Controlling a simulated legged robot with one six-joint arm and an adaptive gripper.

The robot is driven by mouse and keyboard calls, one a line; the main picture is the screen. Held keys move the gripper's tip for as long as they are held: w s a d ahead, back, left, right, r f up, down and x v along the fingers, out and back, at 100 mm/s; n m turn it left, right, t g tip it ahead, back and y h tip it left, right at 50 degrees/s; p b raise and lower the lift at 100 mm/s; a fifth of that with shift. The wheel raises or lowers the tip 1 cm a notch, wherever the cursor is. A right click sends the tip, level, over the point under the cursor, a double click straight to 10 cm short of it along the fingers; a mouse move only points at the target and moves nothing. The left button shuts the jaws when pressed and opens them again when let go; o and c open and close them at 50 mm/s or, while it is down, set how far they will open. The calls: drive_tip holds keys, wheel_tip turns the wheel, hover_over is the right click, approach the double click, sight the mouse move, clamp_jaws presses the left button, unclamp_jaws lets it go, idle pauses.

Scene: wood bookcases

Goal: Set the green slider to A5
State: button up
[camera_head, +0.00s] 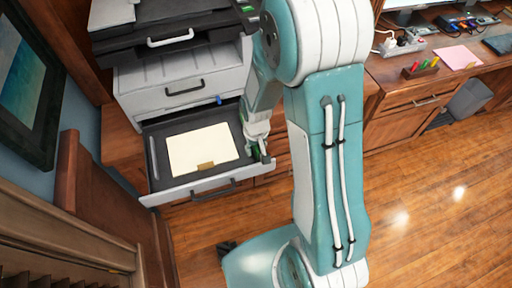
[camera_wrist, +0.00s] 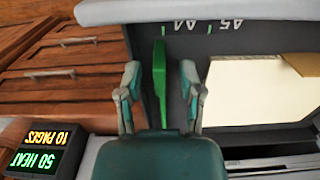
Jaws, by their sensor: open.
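The green slider (camera_wrist: 160,75) is an upright green bar in the open printer tray (camera_head: 165,192). In the wrist view its far end lies near the left of the upside-down labels, left of the A4 mark (camera_wrist: 178,26). The A5 mark (camera_wrist: 230,26) is further right. My gripper (camera_wrist: 160,80) is open, one finger on each side of the slider, with visible gaps to both. In the head view my gripper (camera_head: 258,138) is at the tray's right side, and my arm hides part of the printer.
Cream paper (camera_head: 203,150) lies in the tray, right of the slider in the wrist view. Wood drawers (camera_wrist: 70,60) stand beside the tray. A desk (camera_head: 400,75) is at right; the floor (camera_head: 430,190) is clear.

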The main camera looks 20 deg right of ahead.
clamp_jaws()
drive_tip(key=shift+a, duration=2.25)
unclamp_jaws()
drive_tip(key=shift+r, duration=0.1)
